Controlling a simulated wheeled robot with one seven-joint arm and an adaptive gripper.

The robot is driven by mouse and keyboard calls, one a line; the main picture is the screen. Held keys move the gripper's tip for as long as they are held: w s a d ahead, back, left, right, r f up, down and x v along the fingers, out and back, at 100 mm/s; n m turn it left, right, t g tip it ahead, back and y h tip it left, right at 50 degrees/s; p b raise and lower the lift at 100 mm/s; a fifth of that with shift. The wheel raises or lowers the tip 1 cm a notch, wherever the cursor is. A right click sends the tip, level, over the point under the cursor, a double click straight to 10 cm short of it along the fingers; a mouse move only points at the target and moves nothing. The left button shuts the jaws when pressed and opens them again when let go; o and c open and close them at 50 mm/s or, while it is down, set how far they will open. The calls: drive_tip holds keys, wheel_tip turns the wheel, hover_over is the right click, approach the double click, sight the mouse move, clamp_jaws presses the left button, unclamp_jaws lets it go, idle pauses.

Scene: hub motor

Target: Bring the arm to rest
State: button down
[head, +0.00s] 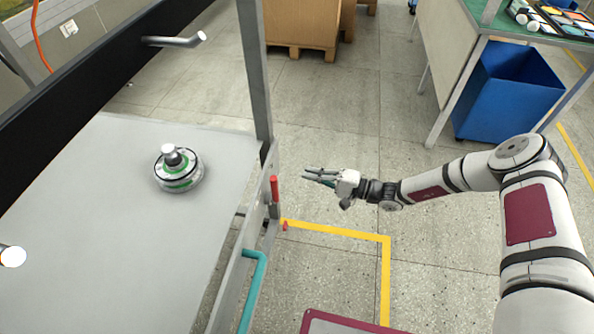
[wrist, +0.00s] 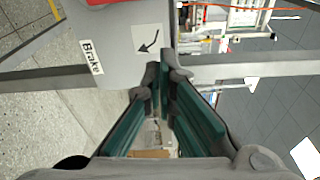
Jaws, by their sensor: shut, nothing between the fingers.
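My gripper (head: 318,176) is held out over the floor in the head view, just right of the grey metal frame post. It points left, towards the frame. In the wrist view my gripper (wrist: 158,78) shows its green-padded fingers converging, with their tips together and nothing between them. The hub motor (head: 178,170), a round grey and white part with green bands and a stub on top, sits on the grey tabletop (head: 85,235), apart from my gripper.
A red handle (head: 274,189) and a teal tube (head: 254,285) are on the frame near my gripper. A "Brake" label (wrist: 92,58) shows in the wrist view. A blue bin (head: 508,95) stands under the green table at the right. The floor between is clear.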

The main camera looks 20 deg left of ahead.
drive_tip(key=shift+s+d, duration=0.1)
drive_tip(key=shift+d, duration=0.5)
drive_tip(key=shift+r, duration=0.1)
drive_tip(key=s+d+r+n+g+h+p, duration=0.15)
drive_tip(key=s+d+r+h, duration=0.25)
drive_tip(key=r, duration=0.7)
drive_tip(key=s+d+r+n+g+h+p, duration=0.1)
drive_tip(key=s+d+r+n+h+p, duration=0.25)
drive_tip(key=r, duration=0.75)
drive_tip(key=s+d+r+n+g+h+p, duration=0.15)
drive_tip(key=s+d+r+h, duration=0.3)
drive_tip(key=r, duration=0.65)
drive_tip(key=s+d+r+m+t+h+p, duration=0.2)
drive_tip(key=s+d+r+t+h, duration=0.1)
drive_tip(key=s+d+r, duration=0.5)
drive_tip(key=s+d+r+m+t+h+p, duration=0.2)
drive_tip(key=s+d+r+t, duration=0.1)
drive_tip(key=s+d+r, duration=0.5)
drive_tip(key=s+r, duration=0.3)
drive_tip(key=s, duration=0.3)
drive_tip(key=shift+s+d+t+h, duration=0.15)
drive_tip(key=shift+s+t+h, duration=0.15)
drive_tip(key=shift+s+h, duration=0.1)
